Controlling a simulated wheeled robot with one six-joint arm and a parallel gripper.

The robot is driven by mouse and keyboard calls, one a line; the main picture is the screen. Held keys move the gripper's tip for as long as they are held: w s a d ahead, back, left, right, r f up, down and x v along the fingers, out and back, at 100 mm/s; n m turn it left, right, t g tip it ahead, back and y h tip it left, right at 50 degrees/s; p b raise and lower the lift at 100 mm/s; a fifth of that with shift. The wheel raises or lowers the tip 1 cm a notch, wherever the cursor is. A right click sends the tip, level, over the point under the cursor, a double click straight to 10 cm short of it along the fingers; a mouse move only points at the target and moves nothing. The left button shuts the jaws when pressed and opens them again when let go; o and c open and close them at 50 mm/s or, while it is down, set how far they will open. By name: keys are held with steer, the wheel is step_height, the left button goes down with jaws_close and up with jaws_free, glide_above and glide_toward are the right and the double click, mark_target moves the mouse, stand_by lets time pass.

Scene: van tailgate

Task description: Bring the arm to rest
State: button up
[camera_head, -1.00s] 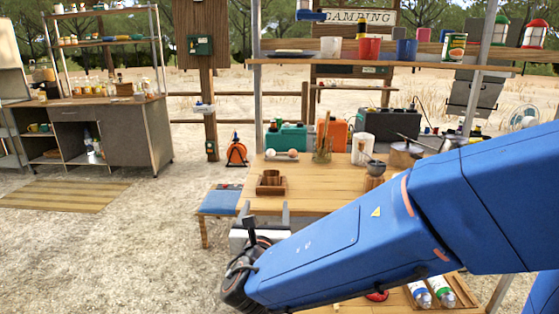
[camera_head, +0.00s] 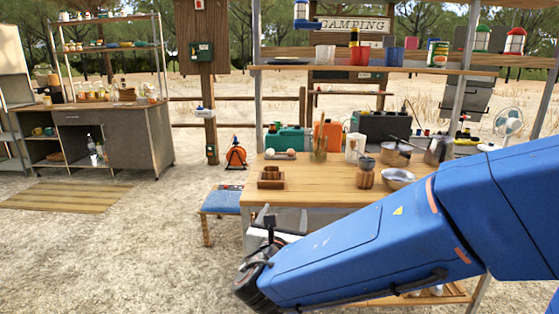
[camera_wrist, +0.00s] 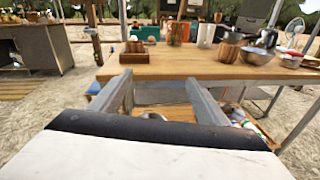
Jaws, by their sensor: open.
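My gripper shows in the wrist view (camera_wrist: 160,98) as two grey fingers held wide apart with nothing between them. It is level with the near edge of the wooden table (camera_wrist: 210,66), whose top lies beyond the fingers. In the head view my blue arm reaches from the right to the lower middle, and its dark wrist is in front of the table (camera_head: 300,188). The gripper's fingers are mostly hidden there behind the wrist.
A wooden box (camera_head: 271,178), a wooden utensil pot (camera_head: 365,176) and a metal bowl (camera_head: 398,179) stand on the table. A blue-topped stool (camera_head: 221,201) is at its left. A shelf unit (camera_head: 110,135) stands far left.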

steer(key=s+d+f+m+g+h, duration=0.25)
steer(key=d+m, duration=0.35)
steer(key=d, duration=0.5)
steer(key=s+d+f+m+g+h, duration=0.15)
steer(key=d+m+g+h, duration=0.35)
steer(key=d, duration=0.7)
steer(key=s+d+f+m+g+y, duration=0.3)
steer(key=s+d+m+g+y, duration=0.1)
steer(key=s+d+m, duration=0.5)
steer(key=s+a+f+m+y, duration=0.1)
steer(key=s+a+m+y, duration=0.1)
steer(key=s+m, duration=0.4)
steer(key=s+a+f+m+y, duration=0.1)
steer(key=s+a+m+y, duration=0.1)
steer(key=s+m+y, duration=0.2)
steer(key=s+m, duration=0.2)
steer(key=m, duration=0.1)
steer(key=shift+s+a+g, duration=0.15)
steer(key=shift+s+g, duration=0.2)
